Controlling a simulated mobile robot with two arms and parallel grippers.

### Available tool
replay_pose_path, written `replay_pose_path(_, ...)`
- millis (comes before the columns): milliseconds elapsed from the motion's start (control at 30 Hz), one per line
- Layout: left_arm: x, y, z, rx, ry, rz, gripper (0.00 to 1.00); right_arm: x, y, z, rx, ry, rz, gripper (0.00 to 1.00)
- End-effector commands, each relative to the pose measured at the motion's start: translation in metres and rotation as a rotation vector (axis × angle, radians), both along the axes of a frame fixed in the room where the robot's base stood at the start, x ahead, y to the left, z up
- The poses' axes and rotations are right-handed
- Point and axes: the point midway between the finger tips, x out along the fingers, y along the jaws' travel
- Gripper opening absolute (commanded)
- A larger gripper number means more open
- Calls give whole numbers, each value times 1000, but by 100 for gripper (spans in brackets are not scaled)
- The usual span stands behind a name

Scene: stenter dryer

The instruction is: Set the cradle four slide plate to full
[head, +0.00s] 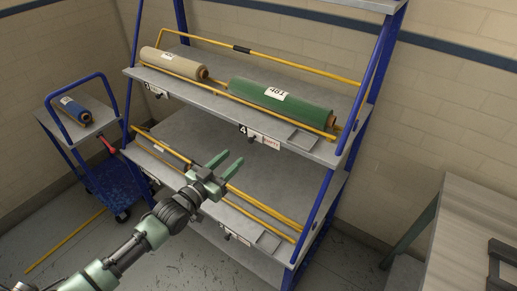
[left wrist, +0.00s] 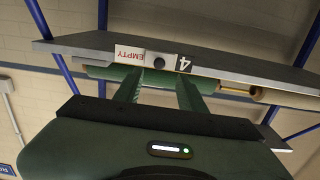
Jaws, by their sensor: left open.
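The cradle four slide plate (head: 271,142) is on the front edge of the rack's upper shelf, at the right, beside the number 4 (head: 243,129) and a dark knob (head: 253,139). In the left wrist view the plate (left wrist: 130,54) reads EMPTY, with the round knob (left wrist: 159,62) between it and the 4. A green roll (head: 283,100) marked 481 lies in the cradle above. My left gripper (head: 229,160) is open and empty, below and in front of the plate, apart from it. Its fingers also show in the left wrist view (left wrist: 160,88). My right gripper is not visible.
A beige roll (head: 174,62) lies left on the upper shelf. Yellow bars and the lower shelf (head: 270,190) lie beyond my gripper. A blue trolley (head: 110,180) with a blue roll stands left; a grey table (head: 465,225) is right.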

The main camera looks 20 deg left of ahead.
Motion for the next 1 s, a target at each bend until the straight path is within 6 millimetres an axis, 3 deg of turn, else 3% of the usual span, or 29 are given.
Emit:
replay_pose_path(100,7,-4,10,-7,-16,-8,40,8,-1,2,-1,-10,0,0)
replay_pose_path(533,65,-25,9,-5,-14,-6,40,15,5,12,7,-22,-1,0)
replay_pose_path(933,73,-29,7,-4,-11,-7,40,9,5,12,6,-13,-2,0)
replay_pose_path(1000,73,-29,7,-4,-11,-7,21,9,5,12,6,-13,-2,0)
